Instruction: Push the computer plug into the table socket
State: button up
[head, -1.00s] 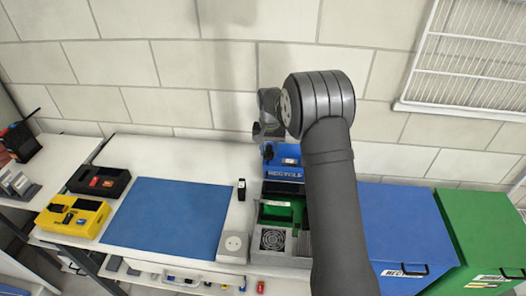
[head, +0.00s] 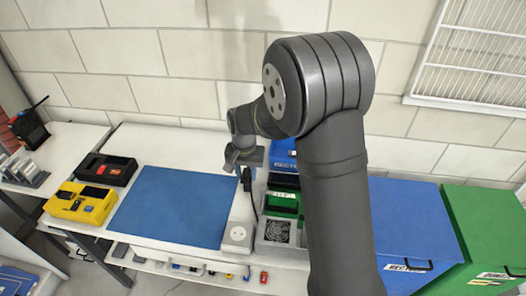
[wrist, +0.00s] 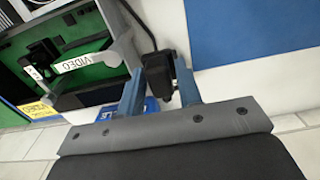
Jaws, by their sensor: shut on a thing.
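The black computer plug (wrist: 157,78) is between the two blue fingers of my gripper (wrist: 158,88) in the wrist view. My gripper is shut on it. In the head view my gripper (head: 246,168) is low over the table, and the plug (head: 246,183) shows just below it. The table socket (head: 238,235) is a pale box with a round outlet on top, near the table's front edge. It lies nearer the front than the plug, and apart from it. The plug's prongs are hidden, and I cannot tell whether it touches the table.
A black cable (head: 255,208) hangs from the plug beside the open grey computer case (head: 274,235) with its fan and green board. A blue mat (head: 170,205) lies left. Yellow (head: 80,203) and black (head: 105,170) boxes stand further left. Blue (head: 412,235) and green (head: 490,235) bins stand right.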

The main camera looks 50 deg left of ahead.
send_over(238, 233)
jog(key=shift+d+f, duration=0.1)
jog(key=shift+f, duration=0.05)
jog(key=shift+f, duration=0.1)
jog(key=shift+f, duration=2.8)
jog(key=shift+f, duration=0.6)
jog(key=o, duration=1)
notch_tip(238, 233, up, 18)
jog(key=shift+f, duration=0.25)
